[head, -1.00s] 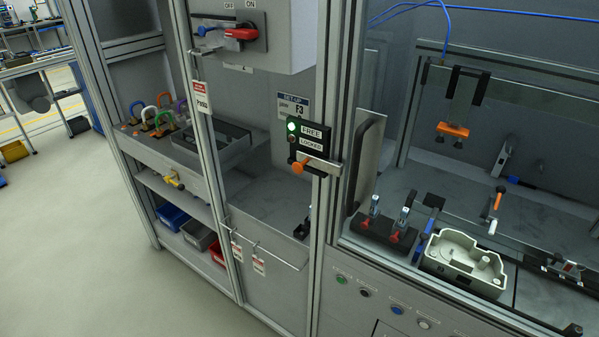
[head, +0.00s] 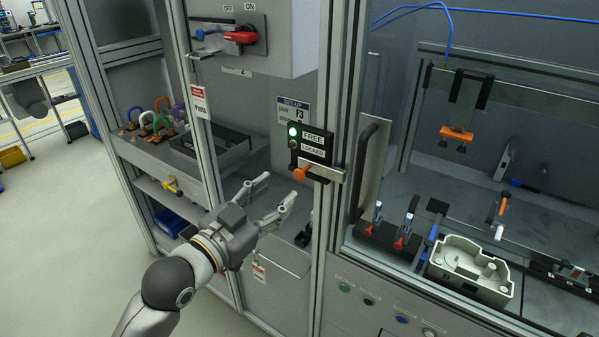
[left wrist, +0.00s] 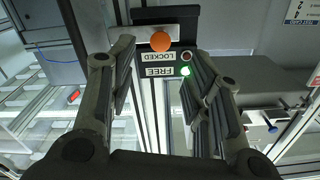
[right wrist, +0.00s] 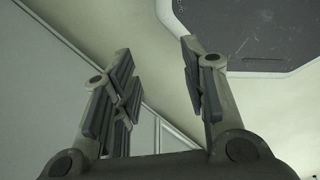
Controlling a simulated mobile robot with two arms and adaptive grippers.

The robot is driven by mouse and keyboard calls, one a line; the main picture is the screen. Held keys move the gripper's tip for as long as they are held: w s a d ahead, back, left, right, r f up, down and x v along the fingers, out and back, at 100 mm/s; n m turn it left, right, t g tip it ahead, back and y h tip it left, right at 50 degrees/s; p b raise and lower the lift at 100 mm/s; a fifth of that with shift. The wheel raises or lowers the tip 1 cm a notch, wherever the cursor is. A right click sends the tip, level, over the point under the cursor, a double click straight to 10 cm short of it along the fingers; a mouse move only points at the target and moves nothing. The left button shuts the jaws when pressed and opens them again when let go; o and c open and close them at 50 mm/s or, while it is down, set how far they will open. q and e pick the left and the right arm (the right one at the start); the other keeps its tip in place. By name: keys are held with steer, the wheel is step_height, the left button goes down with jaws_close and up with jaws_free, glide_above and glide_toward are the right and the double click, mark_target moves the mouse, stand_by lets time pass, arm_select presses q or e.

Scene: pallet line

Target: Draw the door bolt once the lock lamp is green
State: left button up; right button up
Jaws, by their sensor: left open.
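The lock box (head: 311,144) on the door post has a lit green lamp (head: 293,131) beside the word FREE and a dark lamp beside LOCKED. The door bolt (head: 322,172) is a metal bar with an orange knob (head: 301,173) under the box. My left gripper (head: 278,199) is open and empty, to the lower left of the knob and apart from it. In the left wrist view the orange knob (left wrist: 160,41) shows ahead, beyond and between the open fingers (left wrist: 160,95). My right gripper (right wrist: 155,85) shows only in the right wrist view, open and empty.
A black door handle (head: 368,160) stands right of the bolt. A red switch handle (head: 241,37) is above left. A pale casting (head: 467,266) sits behind the glass at right.

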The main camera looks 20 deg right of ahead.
mark_target(298, 175)
arm_select(q)
steer(key=p+x, duration=0.1)
steer(key=x, duration=0.6)
steer(key=shift+w+d+r+p, duration=0.1)
steer(key=shift+w+d+p, duration=0.1)
steer(key=shift+p, duration=0.2)
steer(key=shift+x, duration=0.9)
arm_select(e)
steer(key=shift+s+a+r, duration=0.1)
steer(key=shift+s+r, duration=0.2)
steer(key=shift+r, duration=0.25)
steer(key=shift+s+r, duration=0.3)
steer(key=shift+r, duration=0.25)
arm_select(q)
jaws_close()
arm_select(e)
steer(key=shift+w, duration=0.15)
